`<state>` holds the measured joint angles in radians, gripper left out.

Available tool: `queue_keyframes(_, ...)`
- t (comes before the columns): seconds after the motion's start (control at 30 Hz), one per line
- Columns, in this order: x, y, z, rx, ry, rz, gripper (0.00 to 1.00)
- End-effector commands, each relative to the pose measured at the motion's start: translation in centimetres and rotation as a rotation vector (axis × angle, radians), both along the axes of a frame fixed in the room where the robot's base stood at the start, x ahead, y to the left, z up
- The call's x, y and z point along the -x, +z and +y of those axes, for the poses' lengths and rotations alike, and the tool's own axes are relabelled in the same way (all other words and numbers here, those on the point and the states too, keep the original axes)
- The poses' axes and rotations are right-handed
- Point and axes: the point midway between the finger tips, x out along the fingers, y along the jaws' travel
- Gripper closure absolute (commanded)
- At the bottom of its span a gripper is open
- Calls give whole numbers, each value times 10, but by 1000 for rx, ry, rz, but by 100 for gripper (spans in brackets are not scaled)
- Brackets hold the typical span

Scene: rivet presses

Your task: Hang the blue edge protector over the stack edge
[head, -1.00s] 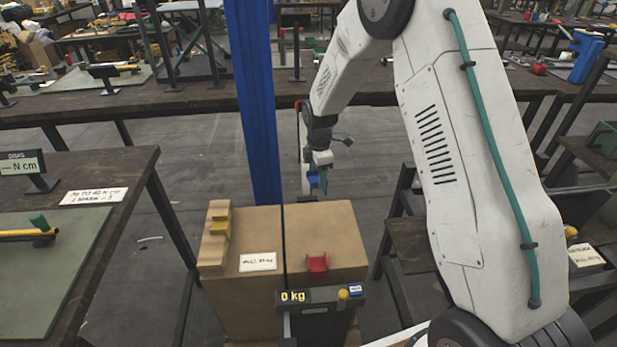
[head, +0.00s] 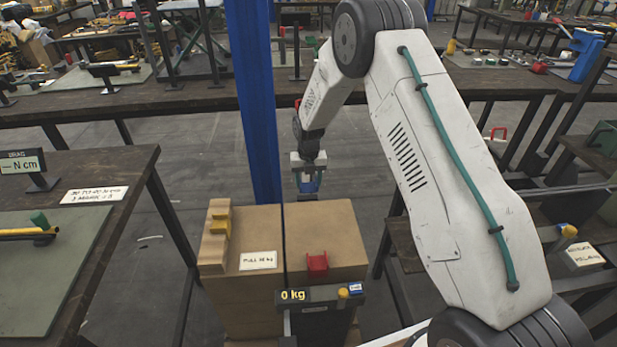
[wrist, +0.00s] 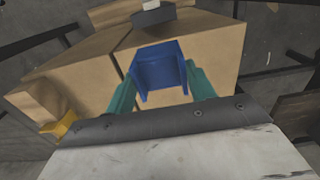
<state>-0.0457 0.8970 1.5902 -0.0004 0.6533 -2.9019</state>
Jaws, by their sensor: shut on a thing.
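The blue edge protector (wrist: 160,70) is held between the two green fingers of my gripper (wrist: 162,92) in the wrist view. In the head view my gripper (head: 308,185) is at the far edge of the cardboard box stack (head: 335,235), and the blue protector shows only in part between its fingers. In the wrist view the box tops lie beneath and beyond the protector. I cannot tell whether it touches the stack.
A dark strap (head: 284,240) runs over the stack between the boxes. A scale display (head: 320,294) reading 0 kg stands in front. A blue post (head: 255,110) rises behind the stack. Benches stand left (head: 100,170) and right.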

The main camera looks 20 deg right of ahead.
Motion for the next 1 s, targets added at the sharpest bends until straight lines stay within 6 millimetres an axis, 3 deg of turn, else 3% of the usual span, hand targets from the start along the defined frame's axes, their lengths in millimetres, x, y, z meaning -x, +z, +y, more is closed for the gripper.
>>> queue_keyframes(0.6, 2, -62, 0, 1, -2, 2, 68)
queue_keyframes(1.0, 2, -78, 0, 0, -2, 0, 68)
